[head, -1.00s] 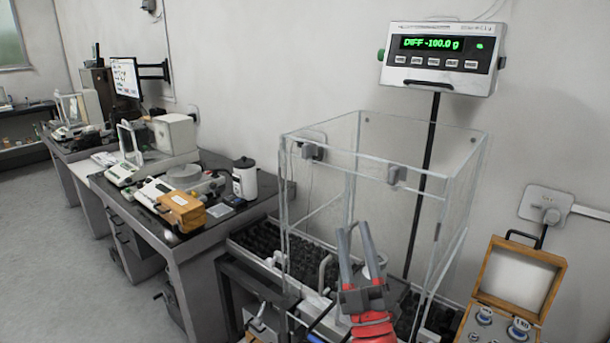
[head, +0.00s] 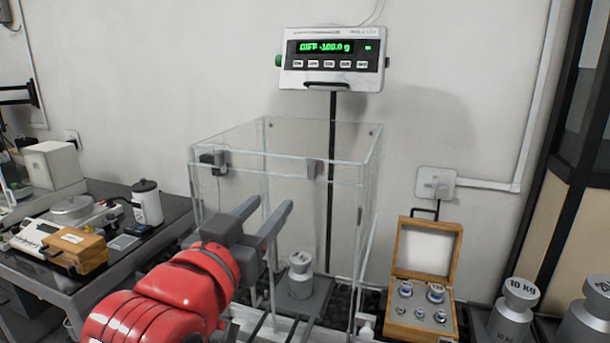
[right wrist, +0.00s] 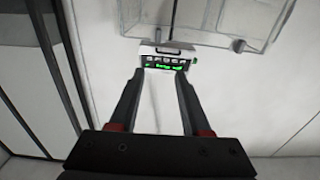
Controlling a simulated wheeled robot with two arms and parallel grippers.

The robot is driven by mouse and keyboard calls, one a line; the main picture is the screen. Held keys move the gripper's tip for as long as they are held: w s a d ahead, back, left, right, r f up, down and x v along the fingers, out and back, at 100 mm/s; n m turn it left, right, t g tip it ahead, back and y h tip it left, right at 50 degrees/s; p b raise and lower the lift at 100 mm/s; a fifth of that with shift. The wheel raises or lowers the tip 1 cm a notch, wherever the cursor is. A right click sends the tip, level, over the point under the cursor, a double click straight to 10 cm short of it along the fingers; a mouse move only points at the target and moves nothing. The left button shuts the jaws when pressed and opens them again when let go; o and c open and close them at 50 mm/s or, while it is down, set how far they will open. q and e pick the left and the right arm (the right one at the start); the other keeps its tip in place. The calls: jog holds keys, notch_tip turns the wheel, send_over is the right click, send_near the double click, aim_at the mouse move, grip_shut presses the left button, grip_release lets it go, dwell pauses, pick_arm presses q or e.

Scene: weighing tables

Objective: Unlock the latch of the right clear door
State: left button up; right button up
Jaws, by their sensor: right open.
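The clear box (head: 264,137) stands left of centre in the head view, with see-through walls. One grey latch block (head: 313,168) is on its front top edge. Another dark grey block (head: 214,160) is at its upper left. I cannot tell whether either is locked. My right gripper (head: 269,206) is open and empty, in front of the box and below the front block, apart from it. In the right wrist view its two fingers (right wrist: 158,90) are spread with nothing between them. My left gripper is out of view.
A metal weight (head: 299,276) stands inside the box. The display (head: 334,60) reads -100.0 g above it. A wooden weight case (head: 424,280) lies open at right, beside a 10 KG weight (head: 513,310). A side table (head: 120,262) is at left.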

aim_at(310, 168)
jog(key=p+x, duration=0.1)
jog(key=x, duration=0.4)
jog(key=p+x, duration=0.1)
jog(key=x, duration=0.5)
jog(key=p+x, duration=0.1)
jog(key=x, duration=0.5)
jog(key=shift+w+d+f, duration=0.1)
jog(key=shift+d+f, duration=0.25)
jog(key=shift+f, duration=0.05)
grip_shut()
